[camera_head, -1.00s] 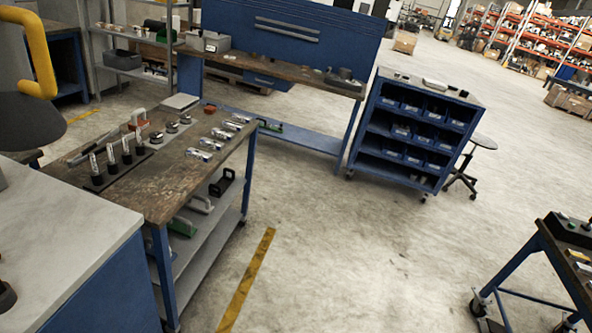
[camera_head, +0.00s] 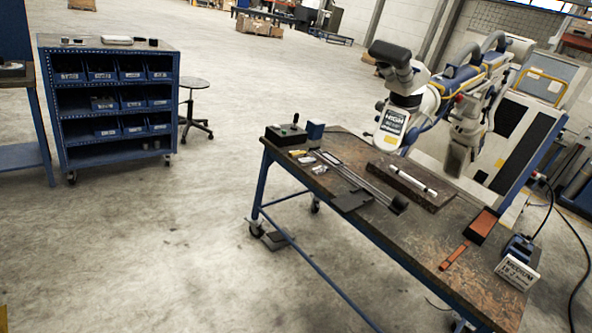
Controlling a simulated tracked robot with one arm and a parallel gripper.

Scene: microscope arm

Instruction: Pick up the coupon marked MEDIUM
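A dark blue block (camera_head: 521,247) sits just behind the label. A light metal bar (camera_head: 410,180) lies on a dark board (camera_head: 425,192) in the middle of the bench; I see no readable mark on it. I cannot tell which piece is the coupon. My gripper is not in view.
A microscope (camera_head: 400,95) on a jointed arm, with a HIGH label, stands behind the bench. An orange tray (camera_head: 482,226) and a black control box (camera_head: 286,134) are on the bench. A blue bin cabinet (camera_head: 110,110) and stool (camera_head: 195,85) stand left. Floor between is clear.

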